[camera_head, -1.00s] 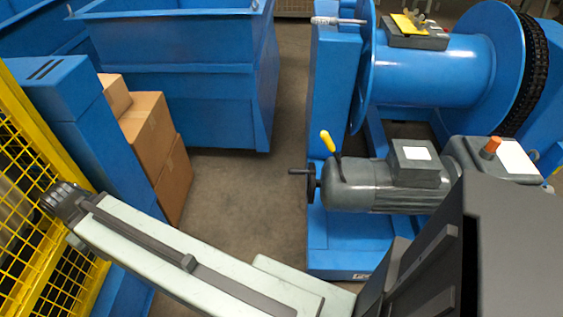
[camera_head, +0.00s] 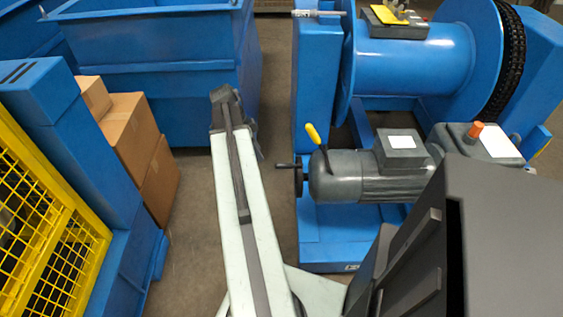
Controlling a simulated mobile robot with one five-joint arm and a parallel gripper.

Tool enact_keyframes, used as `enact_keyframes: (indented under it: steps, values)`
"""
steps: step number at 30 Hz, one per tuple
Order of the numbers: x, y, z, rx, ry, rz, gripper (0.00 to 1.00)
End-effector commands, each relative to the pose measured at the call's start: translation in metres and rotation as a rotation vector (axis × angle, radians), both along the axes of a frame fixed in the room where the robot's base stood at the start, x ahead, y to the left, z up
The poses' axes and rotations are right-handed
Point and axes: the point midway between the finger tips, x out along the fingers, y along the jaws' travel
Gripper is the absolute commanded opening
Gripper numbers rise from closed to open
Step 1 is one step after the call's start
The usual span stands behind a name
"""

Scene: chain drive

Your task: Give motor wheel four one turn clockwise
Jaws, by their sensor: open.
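A small black handwheel (camera_head: 299,180) with a short dark crank handle (camera_head: 284,165) sits on the left end of a grey motor (camera_head: 364,177), on a blue base. The wheel is seen nearly edge-on. No number is readable on it, so I cannot tell if it is wheel four. A lever with a yellow grip (camera_head: 314,134) rises from the motor just above the wheel. My pale arm reaches up the picture to the left of the wheel, with clear floor between them. Its dark far joint is higher in the picture than the wheel. My gripper is not visible.
A blue winch drum (camera_head: 415,67) with a black chain ring (camera_head: 508,65) stands behind the motor. A blue bin (camera_head: 155,60) is at the back left. Cardboard boxes (camera_head: 130,135), a blue post and a yellow mesh fence (camera_head: 50,215) line the left. Floor between is free.

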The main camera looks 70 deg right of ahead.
Motion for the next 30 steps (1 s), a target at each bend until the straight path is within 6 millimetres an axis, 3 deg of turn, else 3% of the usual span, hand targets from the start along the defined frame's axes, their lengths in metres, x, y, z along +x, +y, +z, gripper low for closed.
enact_keyframes:
  steps: [2, 5, 11, 24, 30]
  values:
    - [-0.031, -0.019, 0.001, -0.034, 0.008, -0.135, 0.45]
    - [-0.050, -0.028, 0.002, -0.058, 0.014, -0.220, 0.45]
    - [-0.054, -0.029, -0.002, -0.063, 0.015, -0.234, 0.45]
    - [-0.076, -0.035, -0.066, -0.062, 0.014, -0.232, 0.45]
    - [-0.081, -0.037, -0.072, -0.062, 0.014, -0.231, 0.45]
